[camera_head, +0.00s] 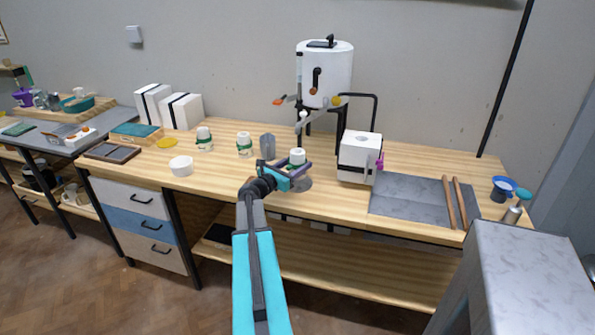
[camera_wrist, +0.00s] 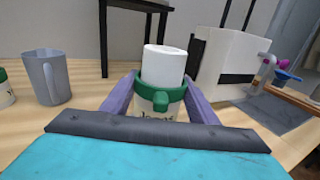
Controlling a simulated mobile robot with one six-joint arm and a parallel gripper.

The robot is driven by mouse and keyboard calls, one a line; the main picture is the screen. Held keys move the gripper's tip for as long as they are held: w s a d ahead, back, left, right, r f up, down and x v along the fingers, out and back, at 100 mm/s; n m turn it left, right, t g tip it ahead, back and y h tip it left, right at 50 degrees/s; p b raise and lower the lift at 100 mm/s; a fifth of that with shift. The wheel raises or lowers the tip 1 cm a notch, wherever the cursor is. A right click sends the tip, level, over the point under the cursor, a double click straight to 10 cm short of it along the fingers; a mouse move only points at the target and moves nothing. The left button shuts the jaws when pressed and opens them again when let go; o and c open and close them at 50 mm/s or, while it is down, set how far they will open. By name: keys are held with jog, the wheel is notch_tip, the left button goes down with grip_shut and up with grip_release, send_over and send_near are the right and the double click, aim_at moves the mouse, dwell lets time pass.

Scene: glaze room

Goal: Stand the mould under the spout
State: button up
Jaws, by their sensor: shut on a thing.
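A white block mould (camera_head: 355,165) with a round hole on top, a dark band and a purple clamp stands upright on the bench, right of and in front of the tank's stand. It also shows in the wrist view (camera_wrist: 232,58). The white tank (camera_head: 327,75) sits on a black stand, with a dark spout (camera_head: 316,78) low on its front. My gripper (camera_head: 287,177) is left of the mould, shut on a white jar with a green collar (camera_head: 297,157). The jar stands upright between the purple fingers in the wrist view (camera_wrist: 163,70); its base is hidden.
A grey jug (camera_head: 267,143) and two similar green-banded jars (camera_head: 244,146) (camera_head: 204,137) stand left of my gripper. A grey slab (camera_head: 410,200) with two brown sticks (camera_head: 454,203) lies right of the mould. Two white blocks with black bands (camera_head: 182,110) stand far left.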

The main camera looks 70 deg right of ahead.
jog(key=shift+w+d, duration=0.1)
jog(key=shift+d, duration=0.3)
jog(key=shift+f+p, duration=0.45)
jog(key=shift+f, duration=1.3)
jog(key=shift+f, duration=0.1)
jog(key=o, duration=1.1)
jog(key=shift+o, duration=0.2)
jog(key=b+v, duration=0.2)
jog(key=v, duration=1)
